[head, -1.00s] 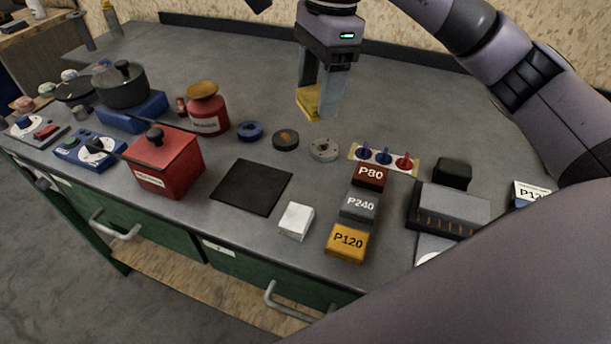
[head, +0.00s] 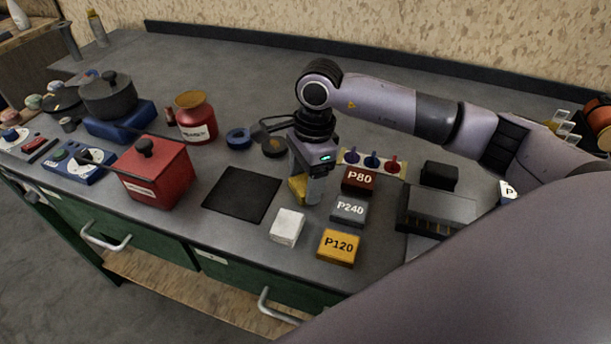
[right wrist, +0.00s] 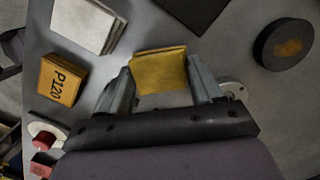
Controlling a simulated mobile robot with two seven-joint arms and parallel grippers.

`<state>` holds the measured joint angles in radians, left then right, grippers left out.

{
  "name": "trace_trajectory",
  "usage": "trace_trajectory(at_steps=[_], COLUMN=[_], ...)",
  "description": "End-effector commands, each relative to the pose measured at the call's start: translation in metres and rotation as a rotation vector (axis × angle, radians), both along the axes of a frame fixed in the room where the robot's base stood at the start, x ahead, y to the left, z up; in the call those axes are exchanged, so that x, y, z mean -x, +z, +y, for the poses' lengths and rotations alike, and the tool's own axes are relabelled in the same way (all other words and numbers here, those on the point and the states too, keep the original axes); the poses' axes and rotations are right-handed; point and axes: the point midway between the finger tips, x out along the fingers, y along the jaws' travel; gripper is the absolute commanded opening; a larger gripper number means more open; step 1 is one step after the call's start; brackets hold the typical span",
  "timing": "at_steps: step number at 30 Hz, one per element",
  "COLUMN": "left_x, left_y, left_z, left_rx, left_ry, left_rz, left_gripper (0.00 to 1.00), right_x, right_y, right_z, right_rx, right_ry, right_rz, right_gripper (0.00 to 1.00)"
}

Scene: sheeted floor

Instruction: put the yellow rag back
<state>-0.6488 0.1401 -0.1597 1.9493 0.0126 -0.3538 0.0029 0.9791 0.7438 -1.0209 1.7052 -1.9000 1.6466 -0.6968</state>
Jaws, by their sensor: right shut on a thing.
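The yellow rag (head: 298,188) is a folded yellow piece held between the fingertips of my right gripper (head: 308,190). In the right wrist view the rag (right wrist: 160,72) spans the gap between both fingers of the right gripper (right wrist: 160,85). In the head view the gripper points down over the bench, between the black mat (head: 242,194) and the P80 block (head: 358,180). I cannot tell whether the rag touches the bench. My left gripper is not in view.
A white block (head: 287,227) stands in front of the gripper, with the P240 block (head: 349,210) and yellow P120 block (head: 339,247) to its right. A red box (head: 154,175) stands left of the mat. Dark round disc (head: 274,148) and blue ring (head: 238,138) lie behind.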

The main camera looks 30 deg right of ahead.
Motion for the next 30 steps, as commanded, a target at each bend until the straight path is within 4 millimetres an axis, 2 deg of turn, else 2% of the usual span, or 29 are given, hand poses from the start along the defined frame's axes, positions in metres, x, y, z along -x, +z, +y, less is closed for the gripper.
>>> trace_trajectory(at_steps=[12,13,15,25,27,30], left_x=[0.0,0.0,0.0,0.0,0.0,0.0], left_y=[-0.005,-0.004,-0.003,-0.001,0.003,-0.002], left_z=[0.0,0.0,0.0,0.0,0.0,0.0], left_rx=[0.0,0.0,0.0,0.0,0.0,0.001], left_ry=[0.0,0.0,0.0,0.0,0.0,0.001], left_rz=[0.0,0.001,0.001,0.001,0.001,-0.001], left_gripper=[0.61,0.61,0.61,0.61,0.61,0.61], right_x=[0.0,0.0,0.0,0.0,0.0,-0.002], right_y=[-0.008,-0.007,-0.006,-0.004,0.0,0.015], right_z=[0.0,0.0,0.0,0.0,0.0,-0.002], right_rx=[0.0,0.0,0.0,0.0,0.0,-0.001], right_ry=[0.001,0.0,0.0,0.0,0.0,-0.001], right_rz=[-0.002,-0.002,-0.002,-0.002,-0.002,-0.008], right_gripper=[0.37,0.75,0.91,0.91,0.91,0.91])
